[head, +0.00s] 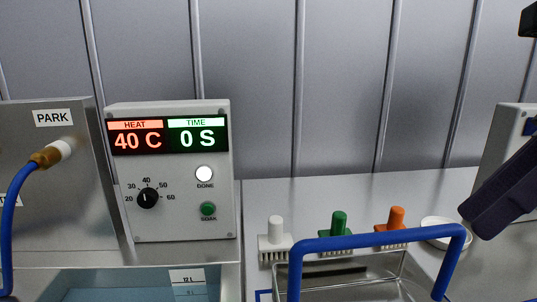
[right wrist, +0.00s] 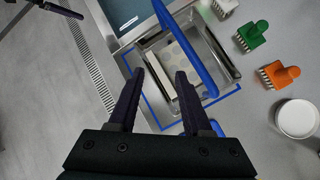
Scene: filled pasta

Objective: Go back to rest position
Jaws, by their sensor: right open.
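My right gripper (right wrist: 160,72) is open and empty in the right wrist view, its two dark fingers apart. Its fingers lie in front of a metal basket with a blue handle (right wrist: 185,45), without visibly gripping it. In the head view, part of the right gripper (head: 500,190) shows at the right edge, right of and above the raised blue handle (head: 375,241). A dark finger-like part at the top left of the right wrist view looks like my left gripper (right wrist: 62,10); its jaw opening cannot be made out.
A control box (head: 170,215) reads 40 C and 0 S, behind a water bath (head: 130,285). White (head: 275,242), green (head: 338,235) and orange (head: 394,228) brushes and a round white dish (head: 440,224) stand on the counter. A blue hose (head: 8,230) hangs at left.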

